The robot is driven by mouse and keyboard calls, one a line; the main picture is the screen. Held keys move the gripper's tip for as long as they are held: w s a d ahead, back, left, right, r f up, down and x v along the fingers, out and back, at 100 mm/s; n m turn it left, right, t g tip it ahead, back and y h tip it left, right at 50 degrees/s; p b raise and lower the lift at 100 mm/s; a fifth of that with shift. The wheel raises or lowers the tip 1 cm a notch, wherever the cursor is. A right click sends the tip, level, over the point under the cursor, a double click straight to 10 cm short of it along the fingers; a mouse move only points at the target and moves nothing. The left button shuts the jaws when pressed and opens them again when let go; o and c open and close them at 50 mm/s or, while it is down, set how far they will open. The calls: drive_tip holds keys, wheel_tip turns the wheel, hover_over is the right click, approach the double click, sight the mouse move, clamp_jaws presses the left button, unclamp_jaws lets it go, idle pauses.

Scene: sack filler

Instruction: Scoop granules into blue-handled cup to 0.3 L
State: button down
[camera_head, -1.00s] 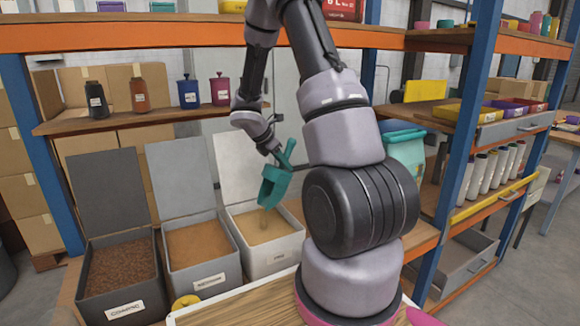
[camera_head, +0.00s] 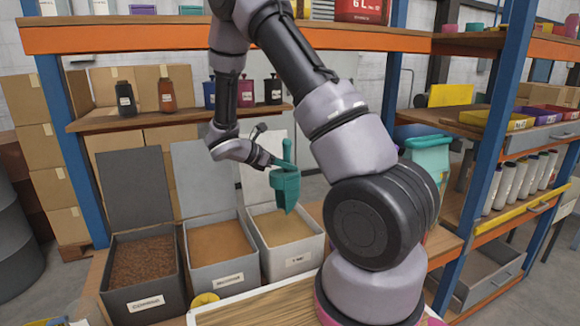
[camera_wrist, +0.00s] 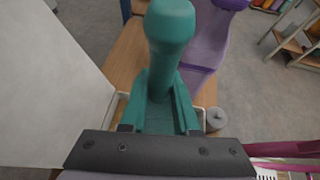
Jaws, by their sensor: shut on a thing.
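My gripper (camera_head: 277,162) is shut on the teal scoop (camera_head: 286,188), which hangs above the right-hand bin (camera_head: 297,262) of tan granules (camera_head: 281,229). The scoop's handle points up and its body is below the gripper. In the wrist view the teal scoop (camera_wrist: 168,60) stands between the jaws of my gripper (camera_wrist: 160,128). I cannot see what is inside the scoop. I cannot make out a blue-handled cup for certain in either view.
Two more open bins stand to the left, one with brown granules (camera_head: 219,240) and one with dark brown granules (camera_head: 143,262). Their raised lids stand behind them. Jars, including a blue one (camera_head: 209,94), stand on the shelf above. A yellow object (camera_head: 205,299) lies in front.

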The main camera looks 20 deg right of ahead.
sight(283, 151)
idle(0.5)
wheel_tip(283, 151, up, 2)
drive_tip(key=y, duration=0.3)
drive_tip(key=shift+d+r+g, duration=0.15)
drive_tip(key=shift+g, duration=0.15)
drive_tip(key=shift+a+r+y, duration=0.1)
drive_tip(key=shift+r+y, duration=0.1)
drive_tip(key=shift+y, duration=0.45)
drive_tip(key=shift+a+r+y, duration=0.1)
drive_tip(key=shift+r+y, duration=0.05)
drive_tip(key=shift+y, duration=0.5)
